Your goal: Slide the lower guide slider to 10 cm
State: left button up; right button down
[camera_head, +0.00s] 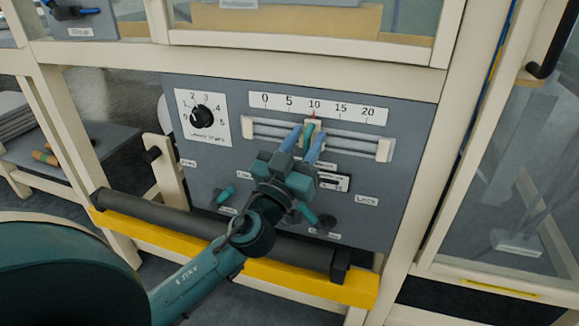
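The guide slider (314,123) is a cream block with a teal handle (308,137) on a horizontal rail under a white scale (352,110). Its red pointer stands at about the 10 mark. My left gripper (307,134) reaches up from below, its two blue fingers on either side of the teal handle with little or no gap, so it looks shut on it. The gripper hides part of the rail and panel below. My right gripper is not in view.
The grey panel also carries a black rotary knob (202,116) on a white dial plate and several teal-handled switches, such as one (226,195) at lower left. A dark roller (190,222) and a yellow bar (150,233) cross below. Cream frame posts (432,170) bound the panel.

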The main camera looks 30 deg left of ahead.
pick_arm(q)
jog(key=b+v, duration=0.4)
jog(key=v, duration=0.8)
jog(key=shift+b, duration=0.3)
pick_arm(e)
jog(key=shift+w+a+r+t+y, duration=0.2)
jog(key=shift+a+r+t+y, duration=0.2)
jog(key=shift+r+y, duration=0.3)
pick_arm(q)
jog(key=shift+s+f, duration=0.1)
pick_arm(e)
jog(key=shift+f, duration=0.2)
